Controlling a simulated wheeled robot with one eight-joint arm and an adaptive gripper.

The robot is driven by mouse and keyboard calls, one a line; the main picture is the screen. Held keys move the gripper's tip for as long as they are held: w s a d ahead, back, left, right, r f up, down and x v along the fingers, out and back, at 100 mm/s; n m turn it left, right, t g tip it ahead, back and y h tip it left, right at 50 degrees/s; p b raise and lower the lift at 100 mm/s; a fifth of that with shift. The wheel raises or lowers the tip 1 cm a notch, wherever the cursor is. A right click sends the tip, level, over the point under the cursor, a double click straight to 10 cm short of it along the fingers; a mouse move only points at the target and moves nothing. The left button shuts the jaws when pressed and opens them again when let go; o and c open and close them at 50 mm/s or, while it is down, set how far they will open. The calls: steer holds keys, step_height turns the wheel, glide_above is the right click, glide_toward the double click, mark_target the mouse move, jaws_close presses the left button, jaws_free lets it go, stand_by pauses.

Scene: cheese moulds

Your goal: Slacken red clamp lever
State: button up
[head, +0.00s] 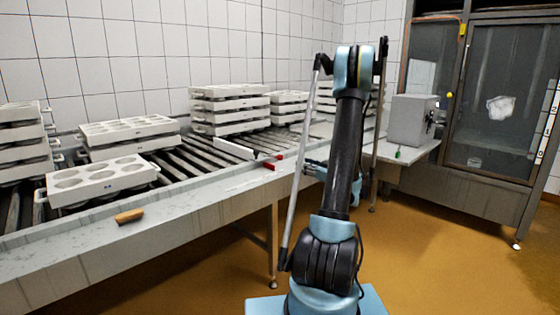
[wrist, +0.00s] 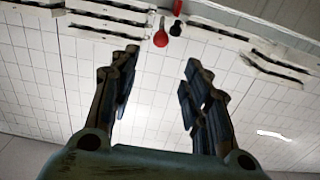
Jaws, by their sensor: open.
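A red lever-like piece (wrist: 160,39) shows in the wrist view, just beyond and between my fingertips, apart from them. A dark piece (wrist: 176,28) with a red end stands beside it. In the head view, two small red pieces show at the roller conveyor's front edge: one (head: 279,157) farther back and one (head: 268,167) nearer. I cannot tell which is the clamp lever. My gripper (wrist: 161,60) is open, with nothing between its fingers. In the head view it is mostly hidden behind my arm, to the right of the red pieces.
Stacked white moulds (head: 228,106) stand on the roller conveyor (head: 180,158). A pale guide bar (head: 234,148) lies near the red pieces. A wooden-coloured block (head: 129,216) rests on the front ledge (head: 190,212). A grey box (head: 410,119) stands at right. The floor in front is clear.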

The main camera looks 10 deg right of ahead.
mark_target(282, 158)
steer(key=x, duration=1.6)
steer(key=shift+w+a, duration=0.15)
jaws_close()
